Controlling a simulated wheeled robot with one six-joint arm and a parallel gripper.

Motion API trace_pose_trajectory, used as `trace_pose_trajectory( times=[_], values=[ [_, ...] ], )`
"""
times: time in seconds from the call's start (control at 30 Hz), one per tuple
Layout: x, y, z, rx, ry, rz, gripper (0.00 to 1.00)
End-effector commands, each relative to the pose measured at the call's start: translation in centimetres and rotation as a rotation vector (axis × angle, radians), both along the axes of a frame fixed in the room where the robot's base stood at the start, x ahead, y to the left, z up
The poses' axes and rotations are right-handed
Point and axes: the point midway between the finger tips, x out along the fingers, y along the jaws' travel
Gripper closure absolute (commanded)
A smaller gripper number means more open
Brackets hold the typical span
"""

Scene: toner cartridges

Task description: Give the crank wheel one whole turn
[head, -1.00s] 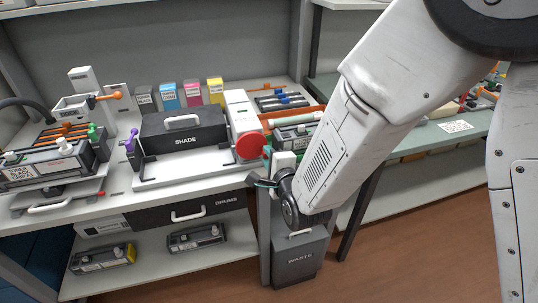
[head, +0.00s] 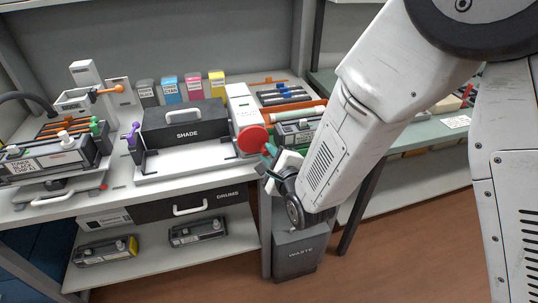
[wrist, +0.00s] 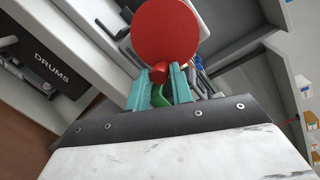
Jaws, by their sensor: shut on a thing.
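The crank wheel is a round red disc (head: 252,139) on the front right of the bench device, beside a white upright box. It fills the top of the wrist view (wrist: 165,30), seen face on. A small red knob (wrist: 158,74) stands out at the lower edge of the disc in that view. My gripper (head: 268,152) is at the right, lower side of the wheel. Its teal fingers (wrist: 158,80) are shut on the red knob. A green curved part (wrist: 162,97) shows between the fingers. In the head view the fingers and wrist hide the knob.
A black SHADE box (head: 185,125) stands left of the wheel. A toner cartridge (head: 297,130) lies close behind my wrist. Below are the DRUMS drawer (head: 160,208) and the WASTE bin (head: 298,262). Coloured toner boxes (head: 195,90) line the back. Open floor lies in front.

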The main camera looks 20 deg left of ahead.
Motion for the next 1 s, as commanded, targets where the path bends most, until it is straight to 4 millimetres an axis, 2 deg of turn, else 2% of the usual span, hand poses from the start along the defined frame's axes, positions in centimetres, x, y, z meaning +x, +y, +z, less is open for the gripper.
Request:
trace_pose_trajectory(
  times=[0.13,0.17,0.2,0.23,0.57,1.0],
  values=[
    [-0.1,-0.1,-0.1,-0.003,0.002,0.000,1.00],
    [-0.1,-0.1,-0.1,-0.003,0.002,0.000,0.72],
    [0.0,-0.1,-0.1,-0.003,0.002,0.000,0.61],
    [0.0,0.0,-0.1,-0.003,0.001,-0.001,0.56],
    [-0.3,-0.2,0.0,-0.002,0.000,0.000,0.56],
    [-5.3,-4.3,1.0,-0.002,0.001,0.000,0.56]
  ],
)
